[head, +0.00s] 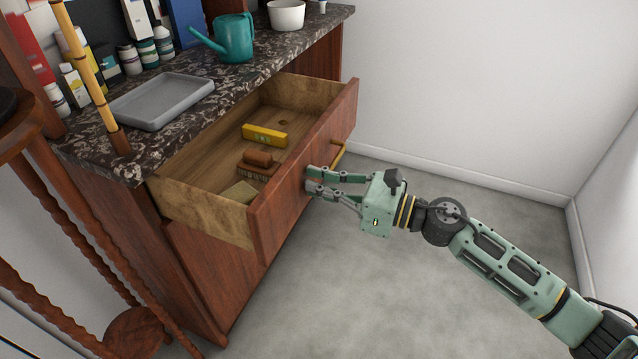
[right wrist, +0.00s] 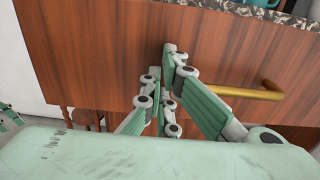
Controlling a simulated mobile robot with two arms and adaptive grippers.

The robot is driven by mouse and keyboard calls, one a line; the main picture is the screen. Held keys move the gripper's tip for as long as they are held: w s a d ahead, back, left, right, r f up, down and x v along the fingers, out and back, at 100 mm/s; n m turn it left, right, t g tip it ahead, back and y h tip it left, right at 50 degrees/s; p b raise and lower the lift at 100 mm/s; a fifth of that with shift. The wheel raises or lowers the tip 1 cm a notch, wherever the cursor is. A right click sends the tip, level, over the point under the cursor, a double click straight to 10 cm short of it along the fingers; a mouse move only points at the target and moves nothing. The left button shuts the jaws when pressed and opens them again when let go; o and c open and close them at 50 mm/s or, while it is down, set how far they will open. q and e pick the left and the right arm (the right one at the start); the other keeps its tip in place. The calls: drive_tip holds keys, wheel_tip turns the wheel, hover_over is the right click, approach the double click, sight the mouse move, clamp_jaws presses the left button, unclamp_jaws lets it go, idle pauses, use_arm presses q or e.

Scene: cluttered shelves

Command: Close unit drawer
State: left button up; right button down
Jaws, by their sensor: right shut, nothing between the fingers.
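The unit drawer (head: 280,222) is pulled well out from the wooden unit below the dark stone top. Its reddish front also fills much of the right wrist view (right wrist: 95,40). A brass bar handle (head: 339,153) is fixed to the front, and it shows right of the fingers in the right wrist view (right wrist: 250,92). My right gripper (head: 308,179) is shut and empty, its fingertips at the drawer front, beside the handle and not around it. I cannot tell whether the tips touch the wood.
A grey tray (head: 160,101), a teal watering can (head: 235,40) and a white pot (head: 286,15) stand on top. The floor (head: 400,280) at right is clear.

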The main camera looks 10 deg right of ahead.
idle(0.3)
use_arm(q)
wheel_tip(320, 180, down, 4)
drive_tip(key=p, duration=0.1)
use_arm(e)
drive_tip(key=x, duration=1.1)
drive_tip(key=shift+r, duration=0.15)
drive_tip(key=x, duration=0.6)
drive_tip(key=shift+w+a+b, duration=0.2)
drive_tip(key=shift+a+b, duration=0.05)
drive_tip(key=shift+b, duration=0.05)
drive_tip(key=x, duration=0.3)
drive_tip(key=b+x, duration=0.1)
drive_tip(key=x, duration=0.2)
drive_tip(key=shift+f, duration=0.25)
drive_tip(key=shift+w+a+b, duration=0.35)
drive_tip(key=shift+a+b, duration=0.05)
drive_tip(key=shift+a, duration=0.05)
use_arm(q)
wheel_tip(320, 180, up, 6)
drive_tip(key=a, duration=0.2)
drive_tip(key=shift+w, duration=0.25)
use_arm(e)
drive_tip(key=shift+d, duration=0.1)
use_arm(q)
drive_tip(key=shift+f, duration=0.1)
